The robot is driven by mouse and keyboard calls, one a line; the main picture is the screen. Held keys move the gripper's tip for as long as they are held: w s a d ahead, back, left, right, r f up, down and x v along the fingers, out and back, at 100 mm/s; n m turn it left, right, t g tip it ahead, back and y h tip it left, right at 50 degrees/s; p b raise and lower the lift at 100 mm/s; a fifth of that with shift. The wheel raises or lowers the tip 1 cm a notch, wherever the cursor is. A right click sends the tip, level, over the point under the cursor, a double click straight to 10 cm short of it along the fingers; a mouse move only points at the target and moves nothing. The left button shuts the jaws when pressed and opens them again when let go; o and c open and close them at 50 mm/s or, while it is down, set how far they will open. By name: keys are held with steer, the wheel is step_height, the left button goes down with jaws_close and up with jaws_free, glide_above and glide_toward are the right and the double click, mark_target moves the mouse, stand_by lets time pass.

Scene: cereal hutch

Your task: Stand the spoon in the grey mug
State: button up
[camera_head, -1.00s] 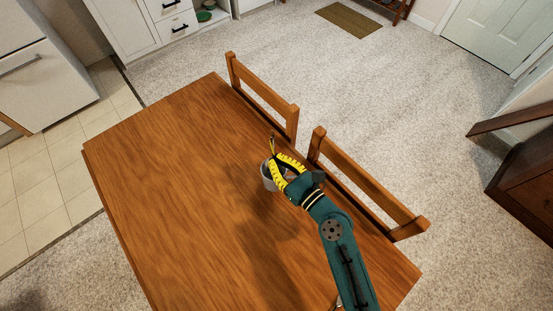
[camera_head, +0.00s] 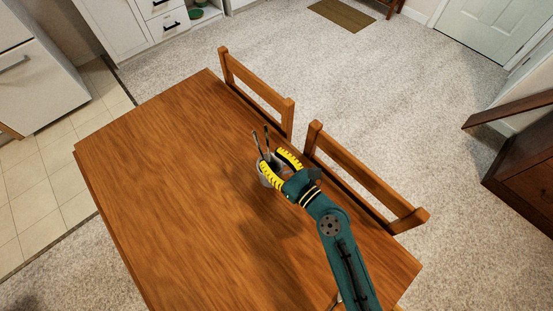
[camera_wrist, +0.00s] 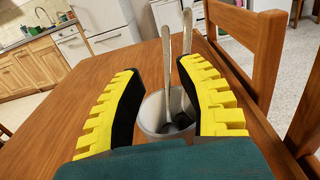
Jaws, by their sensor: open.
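The grey mug (camera_head: 262,180) stands upright on the wooden table; it also shows in the wrist view (camera_wrist: 150,120). Two thin metal utensils stand in it, handles up and dark lower ends inside: a left one (camera_wrist: 167,65) and a right one (camera_wrist: 187,35). They look like spoons, but their lower ends are partly hidden, so I cannot tell which is the task's spoon. My gripper (camera_head: 269,157) is open at the mug, its yellow-ridged fingers spread on either side of the utensils. Neither utensil appears gripped.
The wooden table (camera_head: 160,170) is otherwise largely bare, with free room to the left. Two wooden chairs, one behind (camera_head: 258,88) and one to the right (camera_head: 365,175), stand close against the table's far edge.

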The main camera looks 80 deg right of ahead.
steer(key=v, duration=1.2)
stand_by(0.6)
